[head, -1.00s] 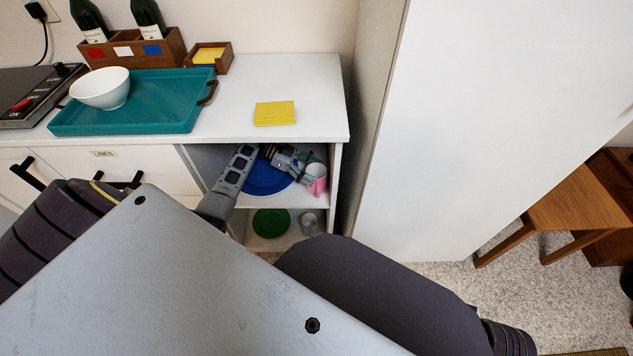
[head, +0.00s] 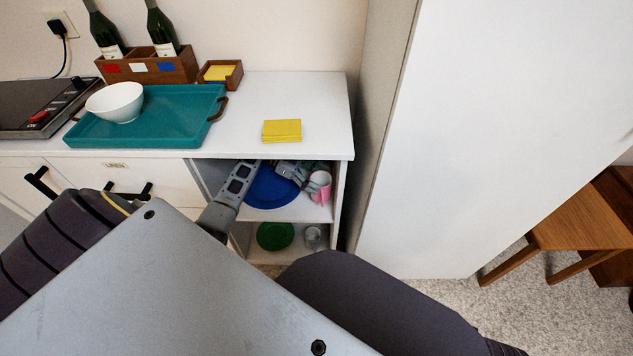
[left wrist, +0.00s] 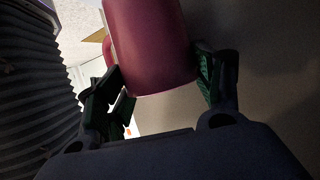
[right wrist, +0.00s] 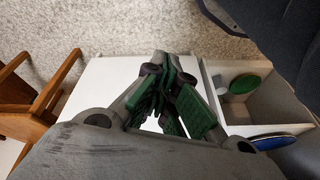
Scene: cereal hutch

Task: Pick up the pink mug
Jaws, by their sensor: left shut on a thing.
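The pink mug (head: 321,190) is in the upper compartment of the open cabinet, at its right side. My left gripper (head: 305,178) reaches into that compartment and is shut on the mug. In the left wrist view the pink mug (left wrist: 150,45) sits between the two fingers of the left gripper (left wrist: 167,80), one on each side. Its handle shows partly at the left. In the head view the mug looks a little tilted. My right gripper (right wrist: 166,68) shows in the right wrist view with its fingertips together and nothing visible between them.
A blue plate (head: 270,188) lies left of the mug. The countertop (head: 235,140) is close above; a side wall is at the right. A green plate (head: 275,236) and a glass (head: 312,236) are below. Yellow napkins (head: 282,130) and a teal tray (head: 180,130) are on top.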

